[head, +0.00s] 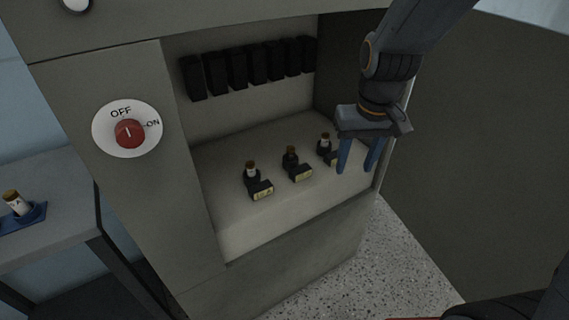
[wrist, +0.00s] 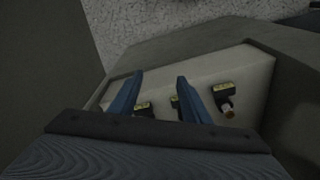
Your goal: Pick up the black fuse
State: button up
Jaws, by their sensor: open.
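The black fuse (head: 290,158), dark with a brass-coloured cap, stands upright in the middle of three holders on the cabinet's pale ledge in the head view. White-bodied fuses stand in the left holder (head: 251,173) and the right holder (head: 325,143). My gripper (head: 357,166) is open and empty, with blue fingers pointing down at the right end of the ledge, to the right of the black fuse. In the wrist view the open fingers (wrist: 160,80) show over the ledge. There the middle holder's label (wrist: 175,101) is partly covered by a finger, and the black fuse is not clearly visible.
A row of black breakers (head: 250,67) lines the cabinet's back wall. A red switch knob (head: 129,133) is on the left panel. The cabinet door (head: 480,130) stands open at right. A side table (head: 50,240) at left carries a white fuse (head: 17,203) on a blue stand.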

aim_at(291, 148)
jog(key=w+a+f+n+b, duration=0.1)
jog(key=w+a+f+b, duration=0.1)
jog(key=w+a, duration=0.2)
jog(key=w+a+f+n+t+b, duration=0.1)
jog(key=w+a+f+b, duration=0.1)
jog(key=w+a, duration=0.3)
jog(key=w+a+f+t+y+b, duration=0.1)
jog(key=w+a+f+b, duration=0.1)
jog(key=w+a, duration=0.3)
jog(key=shift+w+a+f+n+b, duration=0.1)
jog(key=shift+w+f+n+b, duration=0.1)
jog(key=shift+w, duration=0.55)
jog(key=shift+w+d+f+n+b, duration=0.1)
jog(key=shift+w+b, duration=0.15)
jog(key=shift+w, duration=0.55)
jog(key=shift+w+a+f+n+b, duration=0.1)
jog(key=shift+w+b, duration=0.1)
jog(key=shift+w, duration=0.55)
jog(key=shift+s+b+x, duration=0.15)
jog(key=shift+x, duration=1.2)
jog(key=shift+s+b+x, duration=0.15)
jog(key=shift+x, duration=1.2)
grip_shut()
